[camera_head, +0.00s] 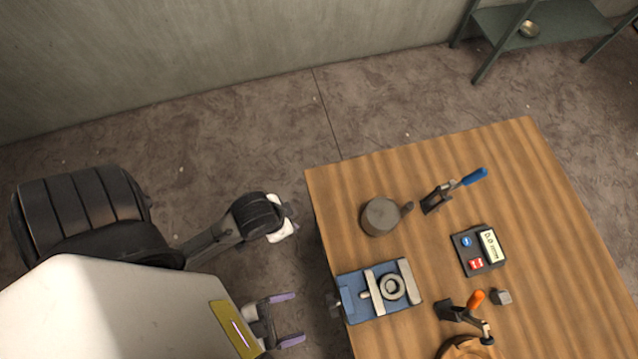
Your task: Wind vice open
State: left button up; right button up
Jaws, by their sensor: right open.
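The blue vice (352,300) sits at the left edge of the wooden table. It has grey jaws, and a round grey ring-shaped part (392,287) sits at them; I cannot tell whether they touch it. The vice's dark handle (335,304) sticks out past the table's left edge. My right gripper (288,319) is open and empty, with purple fingers pointing at the vice. It is left of the handle and apart from it in the picture. The end of my left arm (282,228) shows above it, left of the table; its fingers cannot be made out.
On the wooden table (550,220) are a dark round pot-like thing (380,216), a blue-handled clamp (453,189), a box with a display (478,251), a small grey block (501,297) and an orange-handled clamp (466,309). A metal shelf (560,25) stands far back right.

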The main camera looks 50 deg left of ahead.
aim_at(330, 305)
jog(key=shift+p+x, duration=0.8)
jog(key=shift+x, duration=3.75)
jog(key=shift+c, duration=0.5)
jog(key=c, duration=0.8)
